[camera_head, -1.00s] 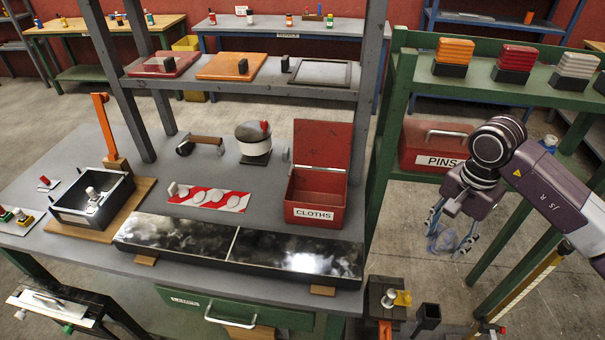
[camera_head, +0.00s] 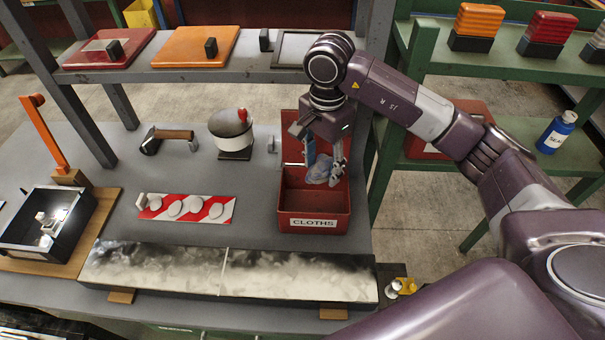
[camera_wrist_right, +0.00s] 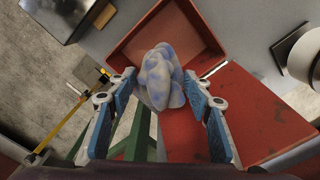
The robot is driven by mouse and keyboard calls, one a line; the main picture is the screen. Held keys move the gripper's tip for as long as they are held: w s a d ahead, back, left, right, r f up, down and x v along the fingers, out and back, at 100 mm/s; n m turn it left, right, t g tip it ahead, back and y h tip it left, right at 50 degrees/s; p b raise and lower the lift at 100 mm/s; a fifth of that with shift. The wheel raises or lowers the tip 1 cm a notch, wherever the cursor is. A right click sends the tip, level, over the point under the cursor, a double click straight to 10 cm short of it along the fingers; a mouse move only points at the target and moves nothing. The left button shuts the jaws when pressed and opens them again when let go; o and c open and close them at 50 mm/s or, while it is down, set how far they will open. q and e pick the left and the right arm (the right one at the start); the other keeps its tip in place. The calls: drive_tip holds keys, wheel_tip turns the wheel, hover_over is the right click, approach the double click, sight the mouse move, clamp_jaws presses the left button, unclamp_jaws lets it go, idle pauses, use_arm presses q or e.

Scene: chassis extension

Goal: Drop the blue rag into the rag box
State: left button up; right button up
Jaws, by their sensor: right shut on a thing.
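The blue rag (camera_head: 321,167) is a crumpled, pale blue and whitish bundle. My right gripper (camera_head: 324,168) is shut on it and holds it over the red rag box (camera_head: 313,222), which is labelled CLOTHS and has its lid raised at the back. In the right wrist view the rag (camera_wrist_right: 160,78) sits between the two blue-padded fingers of the gripper (camera_wrist_right: 162,105), with the red box (camera_wrist_right: 165,30) behind it. Whether the rag touches the box inside cannot be told. My left gripper is not in view.
A shelf (camera_head: 210,78) spans behind, and a green rack (camera_head: 480,62) stands at right.

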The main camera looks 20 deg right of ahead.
drive_tip(key=shift+s+f+b, duration=0.3)
drive_tip(key=shift+f+b, duration=0.05)
drive_tip(key=shift+f, duration=0.45)
use_arm(q)
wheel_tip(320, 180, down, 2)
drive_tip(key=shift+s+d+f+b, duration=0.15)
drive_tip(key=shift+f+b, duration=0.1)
drive_tip(key=shift+b, duration=0.55)
use_arm(e)
wheel_tip(320, 180, down, 4)
drive_tip(key=shift+w, duration=0.15)
drive_tip(key=o, duration=1.2)
drive_tip(key=shift+r, duration=0.15)
wheel_tip(320, 180, up, 12)
drive_tip(key=shift+f, duration=0.1)
